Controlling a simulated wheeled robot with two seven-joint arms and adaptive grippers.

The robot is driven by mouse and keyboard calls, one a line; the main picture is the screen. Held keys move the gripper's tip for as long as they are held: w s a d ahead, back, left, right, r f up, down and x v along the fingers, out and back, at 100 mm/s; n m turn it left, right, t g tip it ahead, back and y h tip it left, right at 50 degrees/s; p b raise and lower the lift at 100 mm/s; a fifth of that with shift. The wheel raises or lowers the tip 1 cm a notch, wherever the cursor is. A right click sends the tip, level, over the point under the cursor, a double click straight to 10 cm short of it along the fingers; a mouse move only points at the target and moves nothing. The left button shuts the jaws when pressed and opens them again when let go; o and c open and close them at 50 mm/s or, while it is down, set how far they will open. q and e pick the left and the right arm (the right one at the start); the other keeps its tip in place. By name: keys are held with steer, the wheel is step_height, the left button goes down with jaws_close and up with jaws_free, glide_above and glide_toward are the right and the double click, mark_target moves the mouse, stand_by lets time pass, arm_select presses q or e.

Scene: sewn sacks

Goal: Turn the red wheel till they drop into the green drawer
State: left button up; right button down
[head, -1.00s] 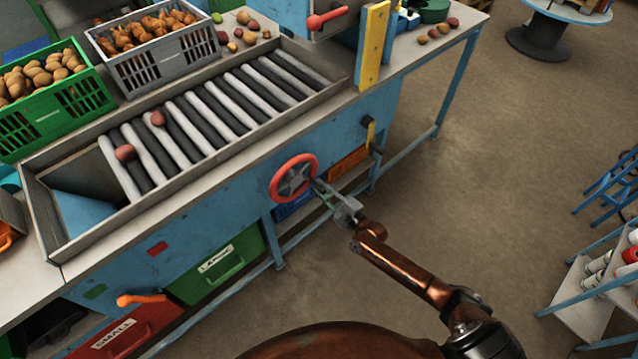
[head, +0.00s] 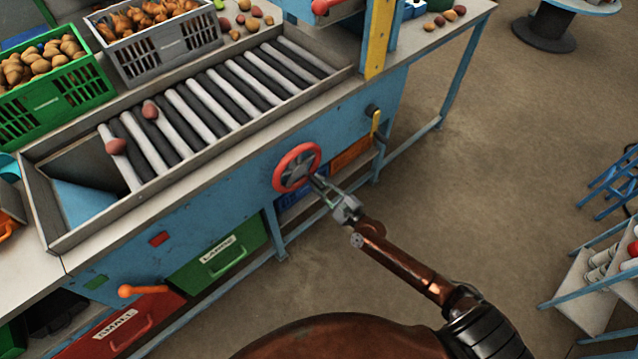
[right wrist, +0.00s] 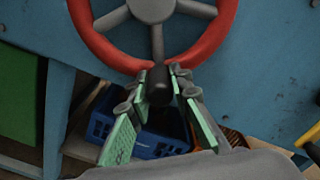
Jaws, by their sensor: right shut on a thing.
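The red wheel (head: 276,177) is on the blue front of the sorting bench. My right gripper (head: 318,185) is shut on the wheel's dark handle knob (right wrist: 159,84), at the lower part of the rim in the right wrist view. Two reddish potatoes, one (head: 116,146) nearer the left end and one (head: 150,110) behind it, lie on the rollers (head: 205,105). Left of the rollers is an open gap with a blue chute (head: 85,203). The green drawer (head: 205,273), labelled LARGE, is low in the bench front. My left gripper is out of view.
A red drawer (head: 153,312) labelled SMALL is left of the green one, with an orange lever (head: 140,290) above it. A blue bin (head: 290,197) sits under the wheel. A green crate (head: 40,118) and a grey crate (head: 167,62) stand behind the rollers.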

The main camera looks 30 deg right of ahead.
steer(key=c, duration=1.7)
jaws_free()
steer(key=shift+c, duration=0.2)
steer(key=shift+s, duration=0.1)
steer(key=v, duration=1.1)
steer(key=shift+s, duration=0.4)
steer(key=shift+d, duration=0.1)
